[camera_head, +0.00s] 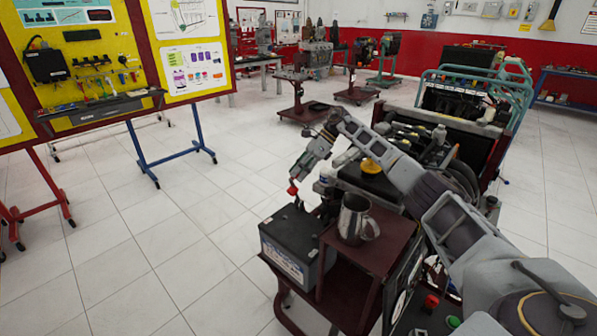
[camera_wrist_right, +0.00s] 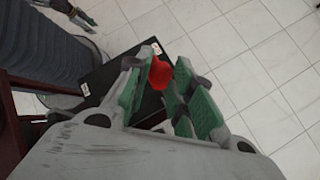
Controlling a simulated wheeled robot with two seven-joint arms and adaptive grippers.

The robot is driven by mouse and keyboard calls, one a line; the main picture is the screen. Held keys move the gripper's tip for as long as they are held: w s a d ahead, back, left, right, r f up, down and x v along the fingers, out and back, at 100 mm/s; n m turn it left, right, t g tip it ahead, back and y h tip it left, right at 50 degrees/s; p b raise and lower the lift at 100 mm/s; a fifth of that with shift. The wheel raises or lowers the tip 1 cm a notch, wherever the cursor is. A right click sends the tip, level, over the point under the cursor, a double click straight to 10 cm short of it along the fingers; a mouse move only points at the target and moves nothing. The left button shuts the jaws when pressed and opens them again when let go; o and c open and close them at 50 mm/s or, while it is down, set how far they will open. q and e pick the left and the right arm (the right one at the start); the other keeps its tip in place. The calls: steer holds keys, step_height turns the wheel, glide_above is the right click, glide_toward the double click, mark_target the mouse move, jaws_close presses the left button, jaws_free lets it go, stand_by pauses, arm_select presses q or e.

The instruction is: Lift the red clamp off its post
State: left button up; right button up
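The red clamp (camera_head: 293,189) shows at the tip of my right gripper (camera_head: 297,178) in the head view, above the far side of the black battery (camera_head: 285,241). In the right wrist view the red clamp (camera_wrist_right: 159,73) sits between the green-padded fingers of my right gripper (camera_wrist_right: 163,80), which look closed on it. The post under the clamp is hidden or too small to make out, so I cannot tell whether they touch. A grey and green part, apparently my left gripper (camera_wrist_right: 80,14), shows at the wrist view's upper left corner; its opening is unclear.
The battery stands on a dark red cart (camera_head: 338,292). A metal mug (camera_head: 355,220) stands on the cart's raised shelf (camera_head: 384,257), right of the battery. An engine trainer (camera_head: 455,130) stands behind my right arm. The tiled floor left of the cart is clear.

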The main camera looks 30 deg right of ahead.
steer(key=o, duration=0.4)
steer(key=shift+w+d+f, duration=0.15)
steer(key=shift+d+f, duration=0.55)
steer(key=shift+f, duration=0.1)
steer(key=shift+o, duration=0.2)
steer(key=shift+a+r, duration=0.15)
steer(key=shift+r, duration=0.1)
steer(key=v, duration=1.2)
steer(key=shift+w, duration=0.1)
steer(key=shift+a+r, duration=0.1)
steer(key=shift+r, duration=0.05)
